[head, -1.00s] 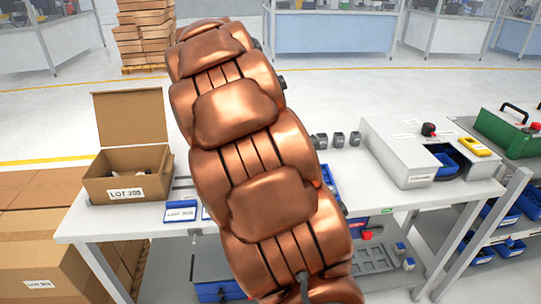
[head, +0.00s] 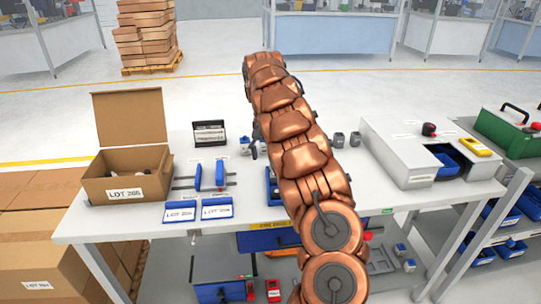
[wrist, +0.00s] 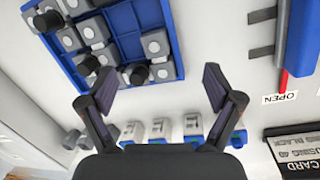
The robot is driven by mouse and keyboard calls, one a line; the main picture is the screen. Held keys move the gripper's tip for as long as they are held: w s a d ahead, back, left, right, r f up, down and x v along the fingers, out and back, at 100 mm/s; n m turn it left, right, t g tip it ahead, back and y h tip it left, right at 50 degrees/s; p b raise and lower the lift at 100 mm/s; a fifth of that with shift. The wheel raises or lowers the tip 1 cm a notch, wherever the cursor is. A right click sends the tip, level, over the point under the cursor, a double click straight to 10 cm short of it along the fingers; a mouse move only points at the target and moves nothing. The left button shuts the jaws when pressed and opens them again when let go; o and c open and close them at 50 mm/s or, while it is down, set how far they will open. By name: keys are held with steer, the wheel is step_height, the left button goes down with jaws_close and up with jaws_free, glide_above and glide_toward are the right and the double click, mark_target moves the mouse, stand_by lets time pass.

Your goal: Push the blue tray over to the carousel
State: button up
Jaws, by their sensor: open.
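The blue tray (wrist: 172,62) is at the upper left of the wrist view. It has square compartments holding several grey blocks with round tops and a few black knobs. In the head view only its left edge (head: 270,186) shows beside my arm, which hides the rest. My gripper (wrist: 158,88) is open and empty, with its fingers apart over the white table beside the tray. I cannot make out a carousel for certain.
On the white table (head: 150,222) stand an open cardboard box (head: 127,178), upright blue clamps (head: 209,177), a black card holder (head: 209,134) and a white machine (head: 410,150). Small grey blocks (head: 338,140) stand right of my arm. White-and-blue pieces (wrist: 160,130) sit near my fingers.

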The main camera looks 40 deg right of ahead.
mark_target(273, 174)
steer(key=shift+d+f, duration=0.1)
steer(key=shift+f, duration=0.1)
stand_by(0.3)
steer(key=shift+s+f+p, duration=0.25)
steer(key=shift+f, duration=1)
steer(key=shift+s+f+p, duration=0.2)
steer(key=shift+f+p, duration=0.1)
steer(key=shift+f, duration=0.95)
steer(key=shift+s+f+p, duration=0.25)
steer(key=shift+f, duration=1)
